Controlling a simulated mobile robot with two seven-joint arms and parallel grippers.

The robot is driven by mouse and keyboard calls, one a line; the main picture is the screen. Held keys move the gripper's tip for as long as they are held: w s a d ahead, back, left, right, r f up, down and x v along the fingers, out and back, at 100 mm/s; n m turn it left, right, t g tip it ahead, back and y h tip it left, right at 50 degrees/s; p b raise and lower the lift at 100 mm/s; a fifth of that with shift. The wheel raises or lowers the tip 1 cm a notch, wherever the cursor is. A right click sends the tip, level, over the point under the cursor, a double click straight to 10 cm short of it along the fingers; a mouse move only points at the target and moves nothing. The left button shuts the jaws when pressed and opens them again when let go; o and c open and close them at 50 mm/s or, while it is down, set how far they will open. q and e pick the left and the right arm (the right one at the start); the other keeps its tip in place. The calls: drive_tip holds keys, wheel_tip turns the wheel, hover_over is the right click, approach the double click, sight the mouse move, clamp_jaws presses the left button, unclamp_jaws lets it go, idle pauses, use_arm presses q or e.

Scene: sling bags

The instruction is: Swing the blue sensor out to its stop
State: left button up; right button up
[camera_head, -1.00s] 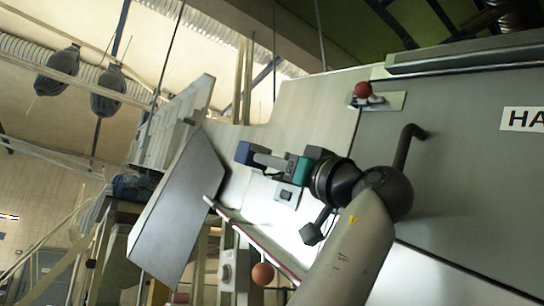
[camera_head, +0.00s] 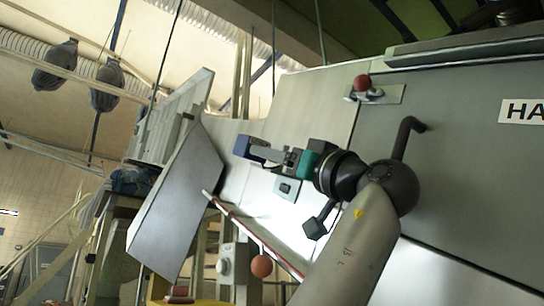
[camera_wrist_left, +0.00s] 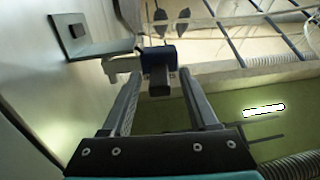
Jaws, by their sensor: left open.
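The blue sensor (camera_head: 242,146) shows in the head view as a small dark blue block in front of the pale machine wall. In the left wrist view the blue sensor (camera_wrist_left: 158,54) sits on a light grey arm near a bracket, with a dark block below it. My left gripper (camera_head: 258,154) is at the sensor, its fingers pointing left towards it. In the left wrist view my left gripper (camera_wrist_left: 161,82) is open, with one finger on each side of the dark block. I cannot tell whether either finger touches it. My right gripper is not in view.
A red knob (camera_head: 363,83) on a plate and a dark bent handle (camera_head: 407,137) are on the machine panel. A switch box (camera_head: 287,189) is just below the gripper. A tilted grey panel (camera_head: 178,208) stands at left, and an orange ball (camera_head: 261,266) is below.

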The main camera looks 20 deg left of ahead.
use_arm(q)
drive_tip(key=b+v, duration=0.4)
drive_tip(key=v, duration=1)
drive_tip(key=shift+f, duration=0.15)
drive_tip(key=shift+d, duration=0.1)
